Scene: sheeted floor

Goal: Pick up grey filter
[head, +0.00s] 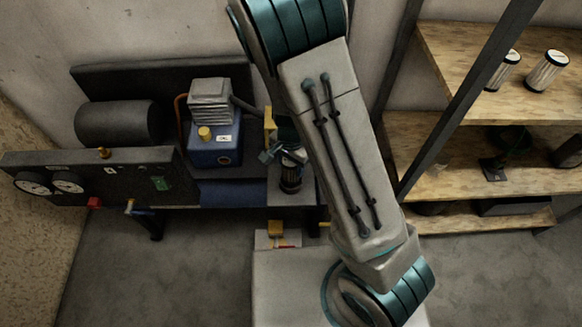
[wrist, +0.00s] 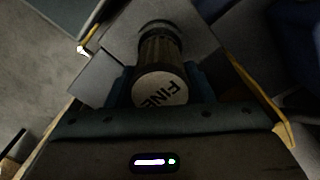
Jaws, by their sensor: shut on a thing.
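The grey filter (wrist: 160,83) is a dark ribbed cylinder with a pale round end marked "FINE". It sits between the two blue-grey fingers of my gripper (wrist: 160,92) in the wrist view, and the gripper is shut on it. In the head view, the filter (head: 290,178) is small and upright beside the blue compressor unit, just under my gripper (head: 284,156). My arm hides part of the gripper. I cannot tell whether the filter's base touches the grey surface below it.
A blue compressor unit (head: 214,145) and a dark tank (head: 117,124) stand just left. A panel with gauges (head: 68,183) is at the far left. Wooden shelves (head: 468,153) at right hold two pale pleated filters (head: 547,71). The floor (head: 130,275) at front left is clear.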

